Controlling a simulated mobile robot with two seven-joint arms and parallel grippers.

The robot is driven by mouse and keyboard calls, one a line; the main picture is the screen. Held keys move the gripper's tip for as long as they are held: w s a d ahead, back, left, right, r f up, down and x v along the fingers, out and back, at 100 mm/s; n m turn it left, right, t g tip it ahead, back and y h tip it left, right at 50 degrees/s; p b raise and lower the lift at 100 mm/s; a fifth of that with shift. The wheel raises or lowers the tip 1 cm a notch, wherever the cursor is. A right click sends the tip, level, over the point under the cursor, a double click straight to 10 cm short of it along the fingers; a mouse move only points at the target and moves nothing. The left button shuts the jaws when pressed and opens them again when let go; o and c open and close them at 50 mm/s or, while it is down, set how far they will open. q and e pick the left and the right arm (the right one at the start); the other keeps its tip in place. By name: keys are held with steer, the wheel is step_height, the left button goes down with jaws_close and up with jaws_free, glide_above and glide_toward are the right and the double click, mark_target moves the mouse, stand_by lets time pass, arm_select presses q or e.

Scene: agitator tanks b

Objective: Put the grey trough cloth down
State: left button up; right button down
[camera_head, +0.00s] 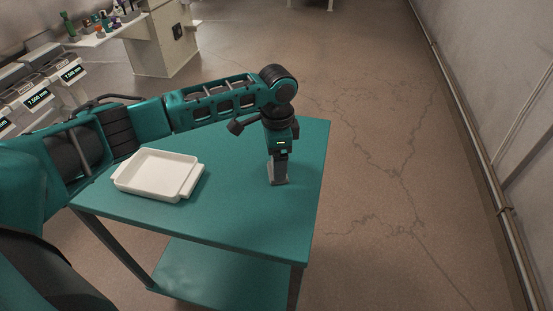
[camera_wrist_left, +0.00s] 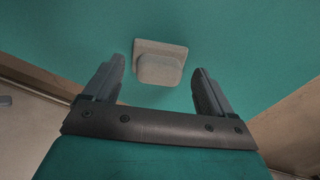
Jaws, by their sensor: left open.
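The grey trough cloth (camera_wrist_left: 160,68) is a small folded beige-grey pad with a thicker upper fold. It lies on the teal table top (camera_wrist_left: 235,50). In the head view the cloth (camera_head: 280,182) shows only partly, under and around my left gripper's tips. My left gripper (camera_head: 279,171) points straight down over the cloth near the table's right side. In the left wrist view the left gripper (camera_wrist_left: 158,72) has its fingers wide apart, with the cloth ahead of and between the tips and nothing held. I cannot tell how far the tips are above the table. My right gripper is not in view.
A white tray (camera_head: 150,183) with side handles stands on the left of the table. Table top (camera_head: 240,220) is clear between tray and cloth. A bench with bottles (camera_head: 95,35) and machines with displays (camera_head: 45,85) stand at the back left. The floor at right is free.

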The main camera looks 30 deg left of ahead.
arm_select(q)
step_height(320, 180, up, 11)
steer(key=shift+p, duration=0.45)
steer(key=shift+s, duration=0.1)
